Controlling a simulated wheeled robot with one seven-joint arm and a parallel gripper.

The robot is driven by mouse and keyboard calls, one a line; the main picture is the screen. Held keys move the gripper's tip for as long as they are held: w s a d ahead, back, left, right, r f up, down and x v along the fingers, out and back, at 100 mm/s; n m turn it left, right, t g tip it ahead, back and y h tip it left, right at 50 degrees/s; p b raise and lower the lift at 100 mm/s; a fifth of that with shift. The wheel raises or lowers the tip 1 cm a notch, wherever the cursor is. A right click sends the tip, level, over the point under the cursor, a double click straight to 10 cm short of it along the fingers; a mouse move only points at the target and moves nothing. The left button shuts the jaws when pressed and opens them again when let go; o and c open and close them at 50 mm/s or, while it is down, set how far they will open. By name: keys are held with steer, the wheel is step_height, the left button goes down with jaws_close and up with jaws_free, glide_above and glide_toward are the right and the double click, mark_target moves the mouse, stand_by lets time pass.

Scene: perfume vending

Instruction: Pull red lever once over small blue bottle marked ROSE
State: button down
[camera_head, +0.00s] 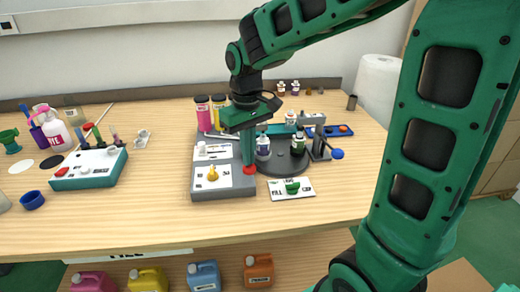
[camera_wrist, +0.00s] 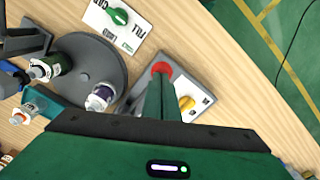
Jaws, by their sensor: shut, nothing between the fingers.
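My gripper (camera_head: 247,160) points down with its fingers together; the fingers also show in the wrist view (camera_wrist: 160,95). A round red part (camera_head: 249,170) sits right at the fingertips, at the edge of the grey box; it also shows in the wrist view (camera_wrist: 161,68). I cannot tell whether the fingers touch it, or whether it is the red lever's knob. A small bluish bottle (camera_head: 263,147) stands on the dark round platform (camera_head: 277,166), just right of the fingers; it also shows in the wrist view (camera_wrist: 101,97). Its label is not readable, so ROSE cannot be confirmed.
A grey stand with a blue-ball lever (camera_head: 337,154) is to the right. A grey box with a yellow knob (camera_head: 212,173) is left of my fingers. A white panel with a green knob (camera_head: 292,187) lies in front.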

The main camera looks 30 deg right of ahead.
steer(key=shift+r, duration=3.05)
steer(key=s+d+f+m, duration=0.3)
steer(key=s+d, duration=0.5)
steer(key=s, duration=0.3)
steer(key=s+d+f+m, duration=0.3)
steer(key=s+d+m, duration=0.2)
steer(key=s+d, duration=0.3)
steer(key=s, duration=0.4)
steer(key=shift+s+d+f+m, duration=0.25)
steer(key=shift+d+f+m, duration=0.1)
steer(key=shift+f+m, duration=0.05)
steer(key=shift+w+f, duration=0.25)
steer(key=shift+w, duration=0.4)
